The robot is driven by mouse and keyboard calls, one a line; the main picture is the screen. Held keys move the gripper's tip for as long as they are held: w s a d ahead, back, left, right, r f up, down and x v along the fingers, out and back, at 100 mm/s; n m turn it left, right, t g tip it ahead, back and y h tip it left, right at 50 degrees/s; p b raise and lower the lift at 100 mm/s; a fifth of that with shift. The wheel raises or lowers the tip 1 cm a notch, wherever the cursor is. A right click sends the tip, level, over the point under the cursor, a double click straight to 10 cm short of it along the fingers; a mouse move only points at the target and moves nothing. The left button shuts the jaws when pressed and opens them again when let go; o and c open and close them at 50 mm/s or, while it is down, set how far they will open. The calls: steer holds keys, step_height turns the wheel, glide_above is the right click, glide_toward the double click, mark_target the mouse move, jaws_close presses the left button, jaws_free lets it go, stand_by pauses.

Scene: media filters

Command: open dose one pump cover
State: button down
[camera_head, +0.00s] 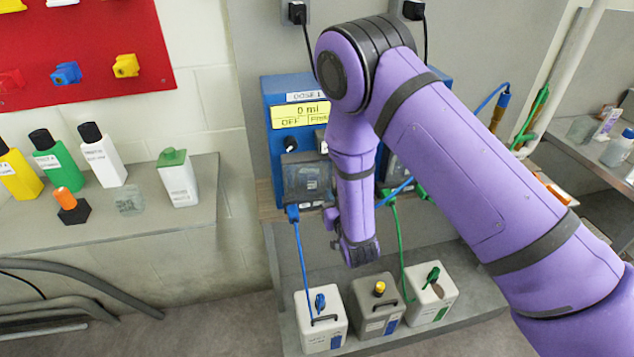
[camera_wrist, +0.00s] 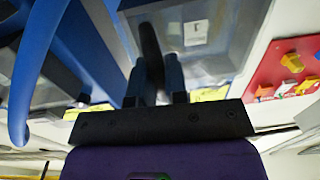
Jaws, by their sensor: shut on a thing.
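The dose one pump unit (camera_head: 268,110) is a blue box on the wall, with a DOSE 1 label and a yellow display reading 0 ml and OFF. Its clear, grey-tinted pump cover (camera_head: 307,180) sits low on the front. The cover also shows in the wrist view (camera_wrist: 215,55), close ahead. In the wrist view my gripper (camera_wrist: 154,68) is shut on a dark bar, apparently the cover's handle (camera_wrist: 150,40). In the head view the fingers are not clearly visible, and my arm hides the unit's right side. I cannot tell how far the cover is tilted.
A blue hose (camera_head: 302,255) and a green hose (camera_head: 399,250) run down to canisters (camera_head: 320,332) on a low shelf. Several bottles (camera_head: 100,160) stand on the left shelf (camera_head: 150,215). A red panel (camera_head: 120,30) hangs above them. A second pump unit is partly behind my arm.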

steer(key=shift+s, duration=0.15)
steer(key=shift+s+a+m+t+h, duration=0.2)
steer(key=shift+s+m+h, duration=0.45)
steer(key=shift+h, duration=0.25)
steer(key=shift+s+a+m+t+h, duration=0.2)
steer(key=shift+s+m+h, duration=0.45)
steer(key=shift+h, duration=0.25)
steer(key=shift+s+a+m+h, duration=0.3)
steer(key=shift+s+m+h, duration=0.3)
steer(key=shift+h, duration=0.35)
steer(key=shift+s+a+m+h, duration=0.3)
steer(key=shift+s+m+h, duration=0.25)
steer(key=shift+h, duration=0.4)
steer(key=s+a+m+h, duration=0.1)
steer(key=s+m+h, duration=0.1)
steer(key=h, duration=0.1)
steer(key=shift+s+a, duration=0.1)
steer(key=shift+a, duration=0.25)
